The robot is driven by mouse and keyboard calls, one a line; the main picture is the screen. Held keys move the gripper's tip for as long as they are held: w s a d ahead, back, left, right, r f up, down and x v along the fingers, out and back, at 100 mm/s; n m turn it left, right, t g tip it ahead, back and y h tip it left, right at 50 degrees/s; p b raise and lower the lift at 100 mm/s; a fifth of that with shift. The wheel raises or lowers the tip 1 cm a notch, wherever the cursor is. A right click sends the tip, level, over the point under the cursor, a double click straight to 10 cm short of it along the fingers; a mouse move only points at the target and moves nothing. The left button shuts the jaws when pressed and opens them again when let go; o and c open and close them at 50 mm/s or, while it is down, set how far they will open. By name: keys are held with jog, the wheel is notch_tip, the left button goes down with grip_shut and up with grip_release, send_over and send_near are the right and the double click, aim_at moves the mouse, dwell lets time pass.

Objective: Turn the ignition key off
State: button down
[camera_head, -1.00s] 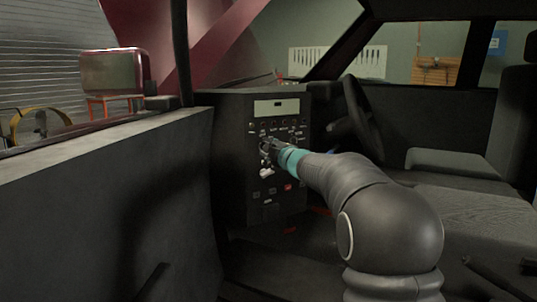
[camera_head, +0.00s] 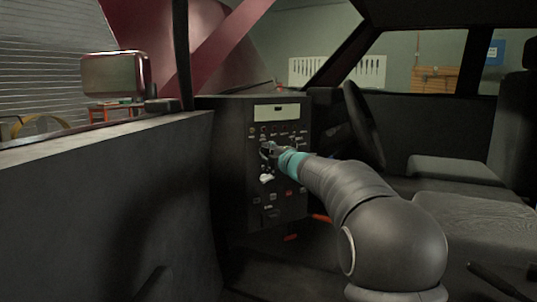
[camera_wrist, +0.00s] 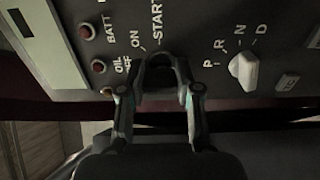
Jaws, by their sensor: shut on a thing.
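The dashboard panel (camera_head: 282,190) stands in the car's front, with labels, small lights and a display. In the wrist view the ignition switch's labels OFF, ON and START (camera_wrist: 146,36) show around the spot where my gripper (camera_wrist: 158,72) is. My gripper's two fingers are closed around the dark ignition key (camera_wrist: 159,58), whose end shows between the fingertips. Its exact angle is hard to tell, as the fingers hide most of it. In the head view my gripper (camera_head: 268,148) is at the panel's upper left part.
A white gear selector knob (camera_wrist: 243,70) marked P, R, N, D sits right of the key in the wrist view. Red indicator lights (camera_wrist: 86,31) are at the left. The steering wheel (camera_head: 362,125) is right of the panel, and the car door (camera_head: 110,210) is at left.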

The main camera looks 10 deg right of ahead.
jog(key=shift+a+r, duration=0.1)
jog(key=shift+r, duration=0.15)
jog(key=c, duration=1.1)
grip_release()
jog(key=o, duration=0.3)
jog(key=shift+a+f, duration=0.1)
jog(key=shift+f, duration=0.05)
jog(key=shift+d, duration=0.2)
jog(key=shift+s+d, duration=0.15)
jog(key=shift+s, duration=0.15)
jog(key=v, duration=1.1)
jog(key=shift+s, duration=0.1)
